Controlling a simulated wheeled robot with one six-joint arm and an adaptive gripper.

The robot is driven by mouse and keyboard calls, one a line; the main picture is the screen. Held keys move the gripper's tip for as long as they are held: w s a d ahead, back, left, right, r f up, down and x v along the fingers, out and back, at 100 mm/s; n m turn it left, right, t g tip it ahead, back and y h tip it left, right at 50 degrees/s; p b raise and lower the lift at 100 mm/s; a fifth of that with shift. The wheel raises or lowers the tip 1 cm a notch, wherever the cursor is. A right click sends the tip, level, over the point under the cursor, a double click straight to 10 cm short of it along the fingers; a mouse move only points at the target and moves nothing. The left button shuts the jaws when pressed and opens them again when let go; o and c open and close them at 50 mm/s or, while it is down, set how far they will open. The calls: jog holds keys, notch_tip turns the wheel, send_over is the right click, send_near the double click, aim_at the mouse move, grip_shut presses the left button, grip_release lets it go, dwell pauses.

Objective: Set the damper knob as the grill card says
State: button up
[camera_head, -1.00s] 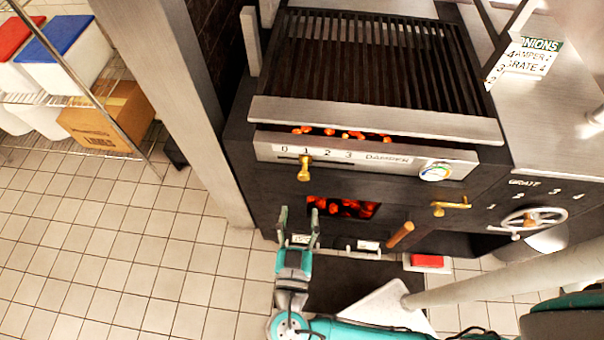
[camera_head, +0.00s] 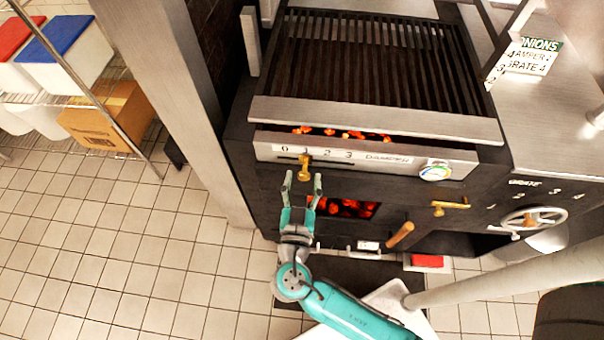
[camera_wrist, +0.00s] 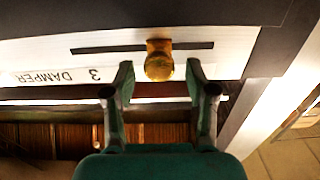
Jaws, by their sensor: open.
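The brass damper knob (camera_head: 304,169) sits on its slot in the steel panel, at about the 1 on the 0 to 3 scale. In the wrist view the knob (camera_wrist: 159,61) shows upside down, between and slightly beyond my fingertips. My gripper (camera_head: 303,178) is open and empty, just below the knob, one finger to each side; contact is not visible. It also shows in the wrist view (camera_wrist: 159,70). The grill card (camera_head: 530,56) at upper right reads ONIONS, a partly cut-off DAMPER line and GRATE 4; its damper number is too small to read surely.
Glowing coals (camera_head: 344,208) show in an opening below the panel. A brass lever (camera_head: 450,207), a wooden handle (camera_head: 400,235) and the grate handwheel (camera_head: 534,217) are to the right. The grill bars (camera_head: 370,60) lie above. The tiled floor at left is clear.

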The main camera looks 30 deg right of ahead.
jog(key=shift+x, duration=0.95)
jog(key=shift+s, duration=0.1)
grip_shut()
